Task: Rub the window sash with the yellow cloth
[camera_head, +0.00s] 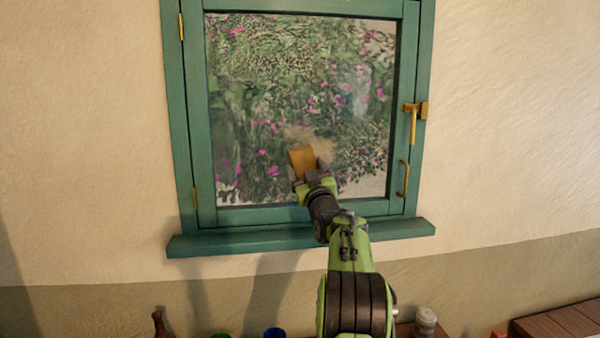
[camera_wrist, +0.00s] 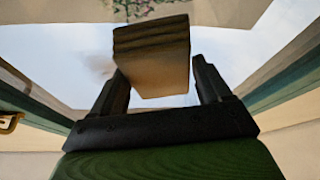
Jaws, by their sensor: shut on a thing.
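The window sash (camera_head: 188,130) is a teal-green frame around a glass pane, shut in the wall. The yellow cloth (camera_head: 302,158) shows as a folded, yellow-brown block in front of the lower middle of the pane. My gripper (camera_head: 305,178) is shut on it. In the wrist view the cloth (camera_wrist: 152,50) sits between the two dark fingers, with the pane behind it. Whether the cloth touches the glass I cannot tell. A greyish smudge shows on the glass to the right of the cloth in the head view.
A teal sill (camera_head: 215,242) juts out below the window. A brass handle (camera_head: 412,125) and a brass pull (camera_head: 404,178) are on the right side; hinges (camera_head: 181,27) are on the left. Below stand a brown bottle (camera_head: 159,323), a blue cup (camera_head: 274,333) and a jar (camera_head: 426,322).

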